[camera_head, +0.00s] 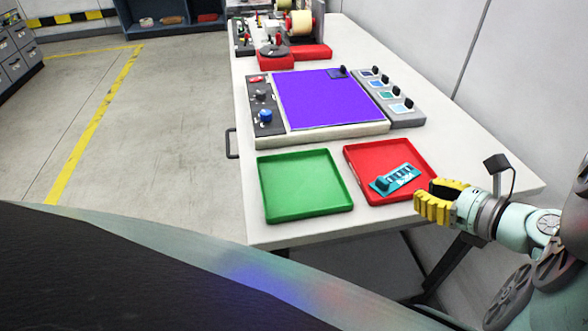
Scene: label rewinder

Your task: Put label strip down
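A teal label strip (399,177) with small markings and a dark knob at its left end lies at a slant in the red tray (362,157). My gripper (434,200) has yellow fingers and is at the right, just beyond the tray's right front corner. It is apart from the strip. A dark gap shows between its fingers, which look open, and I see nothing held. The far finger is partly hidden.
An empty green tray (302,186) is left of the red one. Behind them is a panel with a purple screen (330,98), knobs, and a grey rack (405,118) of small labelled pieces. A machine with rolls (300,24) stands at the table's far end. A wall borders the right.

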